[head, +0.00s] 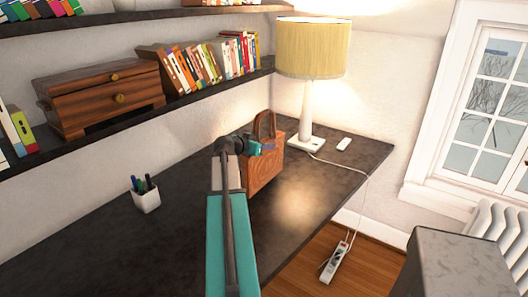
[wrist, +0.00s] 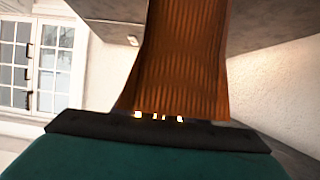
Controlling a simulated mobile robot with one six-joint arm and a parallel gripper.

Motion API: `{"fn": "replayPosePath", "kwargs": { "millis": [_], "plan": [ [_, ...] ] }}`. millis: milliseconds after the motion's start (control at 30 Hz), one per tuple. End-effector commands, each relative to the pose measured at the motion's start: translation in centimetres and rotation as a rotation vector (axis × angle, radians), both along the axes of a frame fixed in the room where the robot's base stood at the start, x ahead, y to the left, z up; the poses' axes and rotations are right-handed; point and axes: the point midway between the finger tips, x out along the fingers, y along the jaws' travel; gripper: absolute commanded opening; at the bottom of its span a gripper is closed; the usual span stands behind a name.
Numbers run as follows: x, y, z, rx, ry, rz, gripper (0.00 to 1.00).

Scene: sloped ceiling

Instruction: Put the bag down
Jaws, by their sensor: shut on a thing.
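A brown bag (head: 263,167) with a looped handle is upright at the dark desk (head: 330,172), left of the lamp. My gripper (head: 262,148) is shut on the bag near its upper part. In the wrist view, the bag (wrist: 180,60) fills the middle of the picture right in front of the gripper (wrist: 160,118). The fingertips are largely hidden by the bag. I cannot tell whether the bag's bottom touches the desk.
A lit lamp (head: 307,110) stands behind the bag, with a white object (head: 343,143) to its right. A pen cup (head: 145,195) stands at the left. Shelves (head: 210,92) with books and a wooden drawer box (head: 100,97) hang above. The desk's front right is clear.

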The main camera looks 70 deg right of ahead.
Motion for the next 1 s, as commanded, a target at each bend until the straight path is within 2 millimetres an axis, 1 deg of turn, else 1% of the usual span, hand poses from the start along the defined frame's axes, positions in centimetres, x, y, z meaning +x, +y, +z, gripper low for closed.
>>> {"fn": "replayPosePath", "kwargs": {
  "millis": [33,167,600,1000],
  "plan": [
    [0.0,0.0,0.2,-0.004,0.002,0.001,0.00],
    [0.0,0.0,-0.2,-0.003,0.002,0.002,0.00],
    [0.1,0.0,-3.1,-0.003,0.002,0.003,0.00],
    [0.1,0.0,-3.3,-0.004,0.002,0.004,0.00]
  ]
}}
